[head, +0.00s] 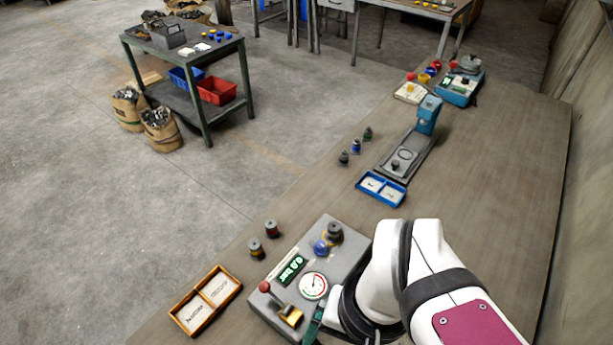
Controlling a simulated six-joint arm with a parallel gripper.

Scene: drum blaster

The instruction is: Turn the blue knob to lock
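The blue knob (321,247) sits on top of a grey control box (345,262) at the lower middle of the head view. It looks round and stands beside a dark knob or cap (335,231). The way it is turned is too small to tell. The box also carries a green-lit display (291,269), a round dial gauge (313,286) and a red-balled lever (265,287). My white arm comes from the lower right and covers the box's right side. No contact with the blue knob is seen.
A brass-coloured cylinder (291,316) is at the box's front edge. An orange-framed tray (206,300) and two small dark pieces (271,228) lie left of the box. A blue tray (381,188) and a blue-headed stand (428,115) are farther back. The bench's right side is bare.

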